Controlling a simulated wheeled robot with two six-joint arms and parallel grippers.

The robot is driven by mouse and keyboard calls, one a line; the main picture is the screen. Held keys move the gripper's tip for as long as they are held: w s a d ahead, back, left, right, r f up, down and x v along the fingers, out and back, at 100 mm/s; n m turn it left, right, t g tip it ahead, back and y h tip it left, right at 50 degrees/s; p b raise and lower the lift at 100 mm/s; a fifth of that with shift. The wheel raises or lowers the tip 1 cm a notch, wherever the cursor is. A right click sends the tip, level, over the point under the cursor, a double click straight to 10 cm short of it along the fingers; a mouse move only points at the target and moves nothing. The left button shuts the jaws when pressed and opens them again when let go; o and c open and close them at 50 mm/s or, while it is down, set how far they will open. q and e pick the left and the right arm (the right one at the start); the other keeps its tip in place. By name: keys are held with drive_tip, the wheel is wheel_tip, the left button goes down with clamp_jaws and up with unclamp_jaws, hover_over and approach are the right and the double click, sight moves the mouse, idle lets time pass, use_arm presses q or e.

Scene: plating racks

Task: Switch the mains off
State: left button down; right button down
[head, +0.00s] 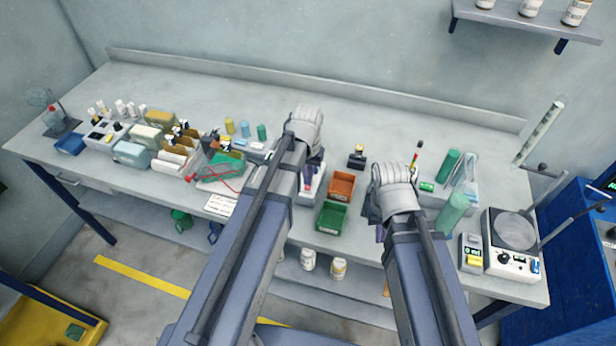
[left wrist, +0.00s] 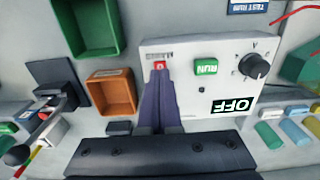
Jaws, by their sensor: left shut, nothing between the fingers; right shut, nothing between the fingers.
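A white power unit (left wrist: 217,50) fills the middle of the left wrist view. It carries a small red switch (left wrist: 159,65) beside faint lettering, a green RUN button (left wrist: 206,67), a black knob (left wrist: 254,65) and a black display (left wrist: 234,105) reading OFF. My left gripper (left wrist: 160,74) is shut and empty, its tips at the red switch and partly covering it; I cannot tell whether they touch it. In the head view my left gripper (head: 308,184) is over the unit (head: 319,190), which my arm mostly hides. My right gripper (head: 380,233) is shut and empty, right of the bins.
An orange bin (head: 341,184) and a green bin (head: 331,217) stand just right of the unit. A red-wired green item (head: 222,168) lies to its left. A round-topped device (head: 513,232) stands at the right. The bench's back strip is clear.

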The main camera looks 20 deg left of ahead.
use_arm(q)
wheel_tip(320, 180, up, 13)
drive_tip(key=s+p, duration=0.2)
drive_tip(key=p, duration=1)
drive_tip(key=shift+s, duration=0.3)
drive_tip(key=shift+f, duration=0.1)
drive_tip(key=s+d+f+m+y+b, duration=0.1)
drive_tip(key=s+d+f+m+b, duration=0.2)
drive_tip(key=s+d+f+b, duration=0.7)
drive_tip(key=shift+s+d+f+b, duration=0.25)
drive_tip(key=shift+s+f+b, duration=0.1)
drive_tip(key=shift+f+b, duration=0.15)
drive_tip(key=shift+a, duration=0.15)
